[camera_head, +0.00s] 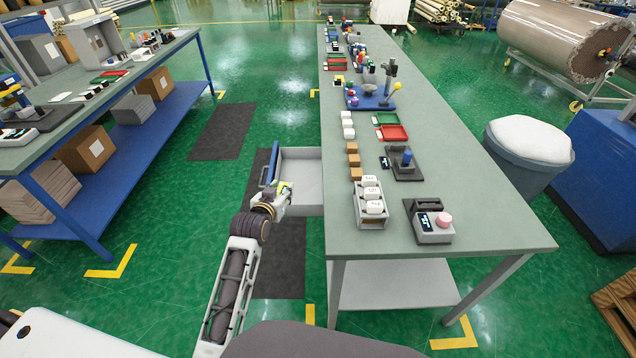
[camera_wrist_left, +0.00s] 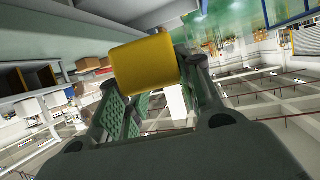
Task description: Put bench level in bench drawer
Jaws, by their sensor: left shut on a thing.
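The bench level shows as a yellow block (camera_wrist_left: 146,76) between the fingertips in the left wrist view. In the head view only a small yellow patch of it (camera_head: 284,187) shows at my gripper. My left gripper (camera_head: 281,194) is shut on it, at the near left edge of the open bench drawer. The bench drawer (camera_head: 303,182) is a light grey box with a blue front, pulled out from the left side of the long bench. Its visible floor looks empty. I cannot tell whether the level is above or inside the drawer. My right gripper is out of view.
The bench top (camera_head: 480,225) carries a grey tray of white blocks (camera_head: 370,208), a device with a pink knob (camera_head: 434,222), and red and green trays (camera_head: 391,131). A grey bin (camera_head: 528,150) stands at right. Another bench (camera_head: 110,90) with boxes stands at left, across an open floor aisle.

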